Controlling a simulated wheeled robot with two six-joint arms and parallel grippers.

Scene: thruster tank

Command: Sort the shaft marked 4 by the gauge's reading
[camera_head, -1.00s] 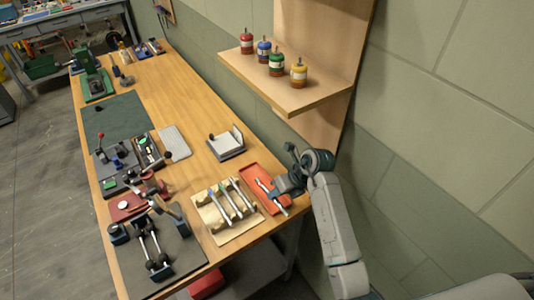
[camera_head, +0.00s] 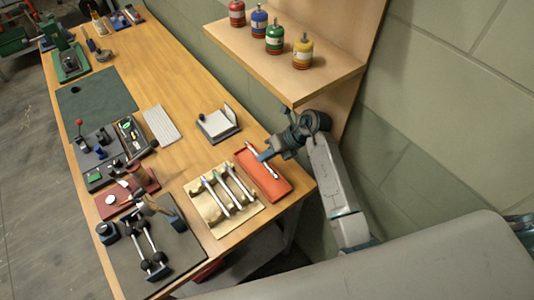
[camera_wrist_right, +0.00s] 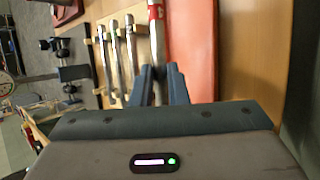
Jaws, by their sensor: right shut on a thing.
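A slim silver shaft (camera_head: 257,155) lies in or just over the orange-red tray (camera_head: 282,189); which is hard to tell. My right gripper (camera_head: 266,156) is at the tray's wall-side edge, its jaws shut on this shaft. In the right wrist view the shaft (camera_wrist_right: 154,38) runs between the fingers (camera_wrist_right: 160,72) and shows a red band; no number is readable. Several other shafts (camera_head: 215,197) lie on the pale wooden rack (camera_head: 252,211) left of the tray. A dark fixture with rods and black knobs (camera_head: 150,250), perhaps the gauge, stands at the near left corner. My left gripper is not in view.
A grey box-like stand (camera_head: 218,125) is behind the tray, with a ribbed grey plate (camera_head: 161,125) further left. A wooden shelf (camera_head: 270,65) with several colored canisters overhangs the wall side.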

